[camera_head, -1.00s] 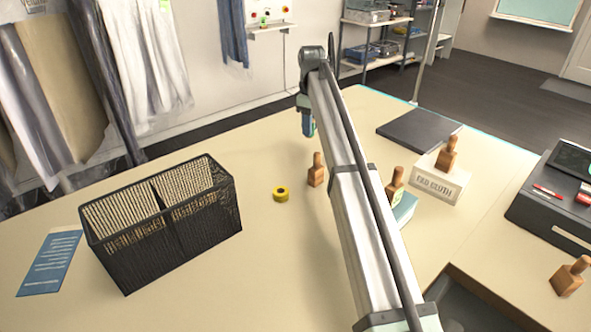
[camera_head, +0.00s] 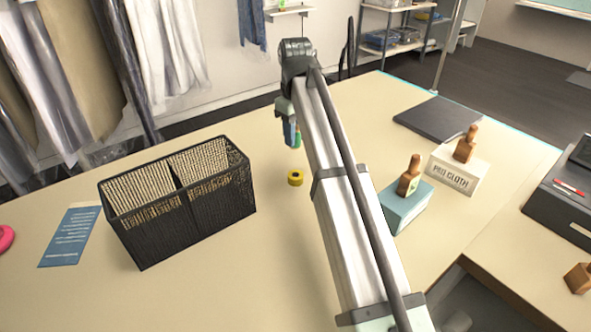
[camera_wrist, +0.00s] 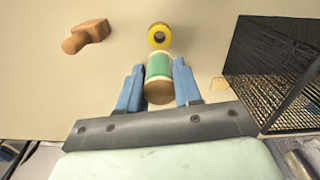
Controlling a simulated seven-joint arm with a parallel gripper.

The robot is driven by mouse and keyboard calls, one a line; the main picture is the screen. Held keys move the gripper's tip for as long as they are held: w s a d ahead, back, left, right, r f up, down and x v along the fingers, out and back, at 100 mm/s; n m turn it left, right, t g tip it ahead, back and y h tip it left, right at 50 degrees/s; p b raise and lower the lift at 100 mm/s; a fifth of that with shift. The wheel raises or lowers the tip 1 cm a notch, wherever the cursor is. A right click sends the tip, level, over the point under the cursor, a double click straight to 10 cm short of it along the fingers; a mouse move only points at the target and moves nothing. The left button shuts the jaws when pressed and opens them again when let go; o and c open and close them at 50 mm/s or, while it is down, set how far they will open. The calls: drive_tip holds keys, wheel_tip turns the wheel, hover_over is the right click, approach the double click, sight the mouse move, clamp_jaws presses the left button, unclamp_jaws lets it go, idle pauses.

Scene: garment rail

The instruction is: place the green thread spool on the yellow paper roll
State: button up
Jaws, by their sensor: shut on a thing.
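The green thread spool (camera_wrist: 159,68) is between the two blue fingers of my gripper (camera_wrist: 159,88) in the wrist view, and the gripper is shut on it. In the head view my gripper (camera_head: 293,134) hangs from the arm above the table, with a sliver of green showing beside the blue finger. The yellow paper roll (camera_head: 296,178) stands on the table just below the gripper in the head picture. In the wrist view the yellow roll (camera_wrist: 159,36), with a dark centre hole, appears just beyond the spool's far end. The spool looks apart from the roll.
A black mesh basket (camera_head: 150,239) with two compartments stands left of the roll. A wooden-handled stamp (camera_wrist: 86,36) lies near the roll in the wrist view. A teal box (camera_head: 405,213) and a white labelled box (camera_head: 455,178), each with a stamp, stand to the right.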

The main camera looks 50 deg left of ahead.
drive_tip(key=shift+f, duration=4.75)
drive_tip(key=shift+f, duration=0.1)
drive_tip(key=o, duration=1)
wheel_tip(320, 180, up, 12)
drive_tip(key=shift+r, duration=0.1)
